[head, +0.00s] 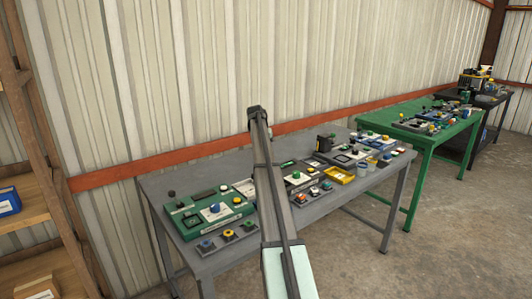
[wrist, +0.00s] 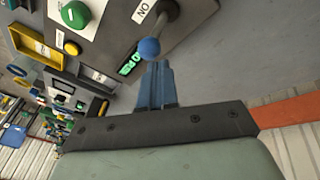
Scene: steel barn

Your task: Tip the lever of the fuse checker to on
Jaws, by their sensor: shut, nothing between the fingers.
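In the wrist view a lever with a blue ball knob (wrist: 149,48) and a grey stem sticks out from a dark grey device panel (wrist: 110,30). A white label beside the stem reads "NO" as pictured, perhaps "ON" seen upside down. A green lit display (wrist: 130,64) is next to the knob. I cannot confirm from any name that this is the fuse checker. My gripper (wrist: 154,66) has blue fingers, shut and empty, with their tips right by the ball; whether they touch is unclear. In the head view my arm hides the middle of the grey table, and my fingers do not show.
The grey table (head: 165,185) holds several devices, including a green panel (head: 185,222), a yellow tray (head: 340,175) and small buttons. In the wrist view a green knob (wrist: 75,14) and yellow button (wrist: 71,47) are close by. A green table (head: 435,137) stands behind right.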

